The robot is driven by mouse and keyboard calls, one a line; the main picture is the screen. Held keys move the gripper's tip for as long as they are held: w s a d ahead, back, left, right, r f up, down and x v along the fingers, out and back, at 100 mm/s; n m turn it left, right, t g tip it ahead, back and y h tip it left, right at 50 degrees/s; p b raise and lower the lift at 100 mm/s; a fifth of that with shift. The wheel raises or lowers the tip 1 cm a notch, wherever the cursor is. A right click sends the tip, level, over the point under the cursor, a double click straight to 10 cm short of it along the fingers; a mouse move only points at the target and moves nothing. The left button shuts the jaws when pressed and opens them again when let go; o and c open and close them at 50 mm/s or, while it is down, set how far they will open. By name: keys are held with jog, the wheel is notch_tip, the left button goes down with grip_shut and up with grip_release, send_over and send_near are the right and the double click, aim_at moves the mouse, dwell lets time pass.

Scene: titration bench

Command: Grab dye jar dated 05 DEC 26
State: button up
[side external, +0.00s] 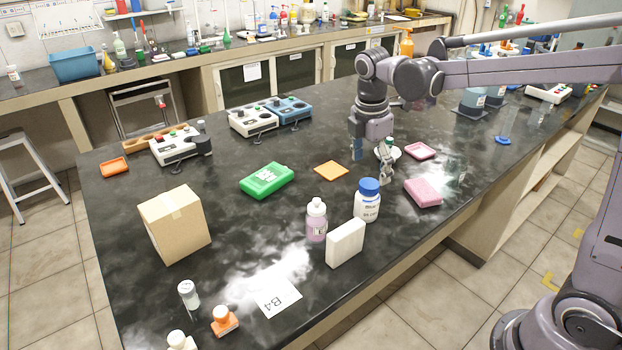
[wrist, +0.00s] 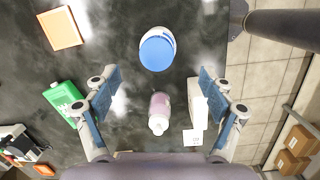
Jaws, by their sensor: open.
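A white jar with a blue cap (side external: 367,203) stands upright on the black bench in the side view. Its label seems to read "Blue" with a line like "05 DEC", too small to be sure. It also shows from above in the wrist view (wrist: 157,50), near the top centre. My gripper (side external: 371,163) is open and empty above the bench, behind the jar in the side view. In the wrist view its blue-padded fingers (wrist: 160,88) are spread wide, with the jar beyond the tips and nothing between the pads held.
A pink bottle with a white cap (side external: 316,221) and a white box (side external: 345,243) stand close to the jar. A green box (side external: 266,180), orange square (side external: 331,170) and pink block (side external: 423,192) lie around. A cardboard box (side external: 174,224) stands left. The bench's front edge is near.

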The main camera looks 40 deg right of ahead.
aim_at(369, 199)
jog(key=shift+w+d+f+n, duration=0.1)
jog(key=shift+w+f+n, duration=0.25)
jog(key=shift+w+n, duration=0.05)
jog(key=shift+s+d+f, duration=0.1)
jog(key=shift+d+f, duration=0.15)
jog(key=shift+f, duration=1.5)
jog(key=shift+d+f, duration=0.3)
jog(key=shift+f, duration=1.45)
jog(key=shift+s+d+f, duration=0.1)
jog(key=shift+d+f, duration=0.15)
jog(key=shift+f, duration=1.5)
jog(key=c, duration=1.4)
